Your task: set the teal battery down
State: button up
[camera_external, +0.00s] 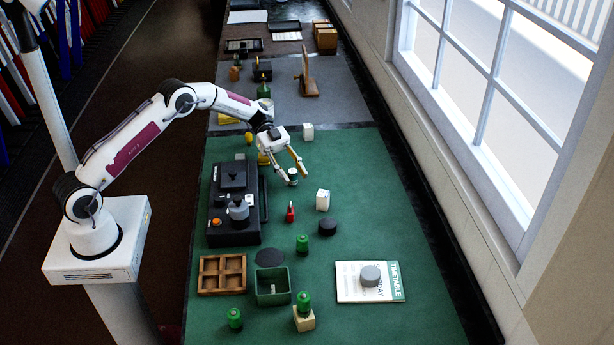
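My gripper (294,177) points down and to the right over the green mat, right of the black machine. Its fingers are spread around a small pale-topped, teal-grey cylinder, which I take to be the teal battery (293,174). It sits between the fingertips, and they appear closed on it. It is small in this view, so its exact height above the mat is hard to tell.
Near the gripper are a red item (290,212), a white block (322,200) and a black disc (327,227).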

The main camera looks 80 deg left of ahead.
jog(key=shift+r, duration=0.15)
jog(key=shift+s+a+r, duration=0.1)
jog(key=shift+a, duration=0.05)
jog(key=v, duration=1.1)
jog(key=shift+s+a+r, duration=0.1)
jog(key=shift+a, duration=0.2)
dwell(0.5)
